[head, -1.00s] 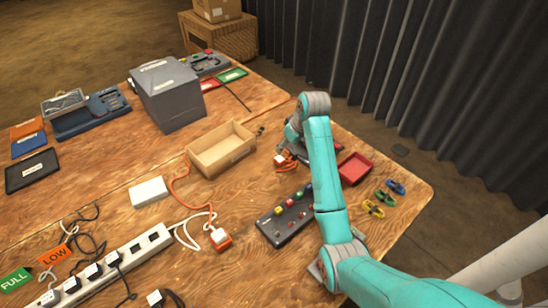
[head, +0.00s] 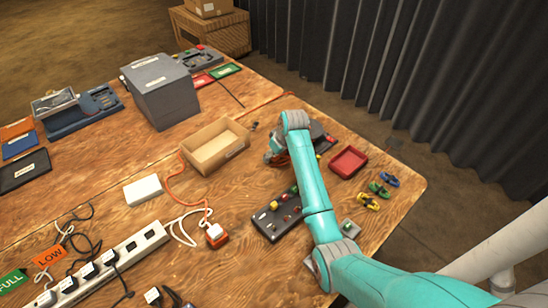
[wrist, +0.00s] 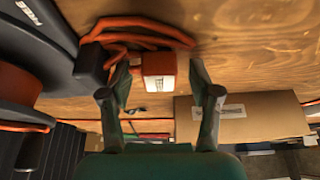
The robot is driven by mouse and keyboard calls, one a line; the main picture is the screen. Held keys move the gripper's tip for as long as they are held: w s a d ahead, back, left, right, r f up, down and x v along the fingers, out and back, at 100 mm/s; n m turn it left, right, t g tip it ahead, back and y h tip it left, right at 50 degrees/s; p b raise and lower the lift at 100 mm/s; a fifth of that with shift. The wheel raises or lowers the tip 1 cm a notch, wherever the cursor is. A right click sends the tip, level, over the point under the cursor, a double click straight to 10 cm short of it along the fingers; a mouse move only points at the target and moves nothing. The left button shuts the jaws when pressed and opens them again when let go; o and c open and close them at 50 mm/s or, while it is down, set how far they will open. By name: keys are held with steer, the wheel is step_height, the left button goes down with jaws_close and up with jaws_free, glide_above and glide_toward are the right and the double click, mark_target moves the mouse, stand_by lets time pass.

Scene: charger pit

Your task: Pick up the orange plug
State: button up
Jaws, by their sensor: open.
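The orange plug (wrist: 158,66) with a white end lies on the wooden table beside its coiled orange cord (wrist: 125,38) in the wrist view. My gripper (wrist: 160,78) is open, with one dark finger on each side of the plug; I cannot tell whether either finger touches it. In the head view my gripper (head: 277,156) is low over the table, right of the open cardboard box, and hides most of that plug. A second orange plug (head: 216,235) with a white top is nearer, at the end of an orange cord.
The open cardboard box (head: 237,150) stands left of my gripper, and a red tray (head: 348,162) is to its right. A dark board with coloured knobs (head: 266,226) lies in front. A white power strip (head: 125,257) is at the lower left. A dark reel-like thing fills the wrist view's left side.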

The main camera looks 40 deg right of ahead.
jaws_close()
steer(key=shift+r, duration=0.1)
